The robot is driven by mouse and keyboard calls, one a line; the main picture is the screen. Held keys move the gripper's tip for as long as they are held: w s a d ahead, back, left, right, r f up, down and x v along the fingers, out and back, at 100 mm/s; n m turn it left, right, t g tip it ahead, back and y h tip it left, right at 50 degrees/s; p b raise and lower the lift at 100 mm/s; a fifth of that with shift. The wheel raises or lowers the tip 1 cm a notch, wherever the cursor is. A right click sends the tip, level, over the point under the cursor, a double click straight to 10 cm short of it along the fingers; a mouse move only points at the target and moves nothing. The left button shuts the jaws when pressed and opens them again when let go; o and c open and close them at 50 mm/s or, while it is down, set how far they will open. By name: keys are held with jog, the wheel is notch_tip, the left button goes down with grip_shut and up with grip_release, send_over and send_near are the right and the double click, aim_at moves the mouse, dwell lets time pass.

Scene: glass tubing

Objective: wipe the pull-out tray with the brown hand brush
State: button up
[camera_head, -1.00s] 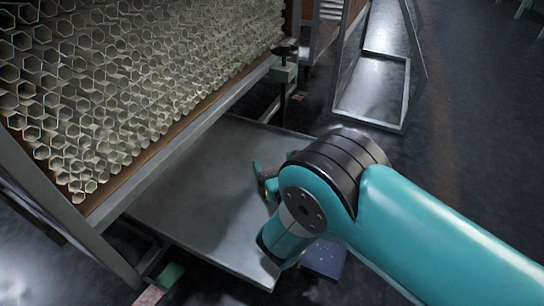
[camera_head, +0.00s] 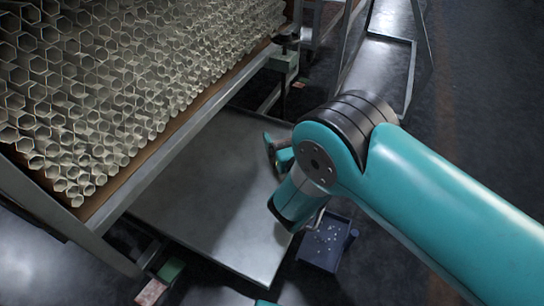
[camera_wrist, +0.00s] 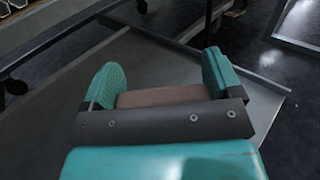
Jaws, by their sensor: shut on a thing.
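The pull-out tray (camera_head: 185,195) is a flat grey metal sheet sticking out below the rack of glass tubes. It also fills much of the wrist view (camera_wrist: 165,62). My gripper (camera_head: 276,152) is over the tray's right part, partly hidden by my arm. In the wrist view its two teal fingers (camera_wrist: 163,82) are shut on the brown hand brush (camera_wrist: 165,96), which lies crosswise between them. The brush is hidden in the head view. Its bristles are out of sight, and I cannot tell whether they touch the tray.
A rack of hexagonal glass tubes (camera_head: 115,75) overhangs the tray's left side. A dark blue pan (camera_head: 322,250) with small pale bits lies on the floor by the tray's right edge. A metal frame (camera_head: 378,75) stands behind. The floor at right is largely clear.

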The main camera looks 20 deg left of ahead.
jog(key=shift+r+p, duration=1.85)
jog(key=shift+r, duration=0.6)
jog(key=shift+r, duration=0.1)
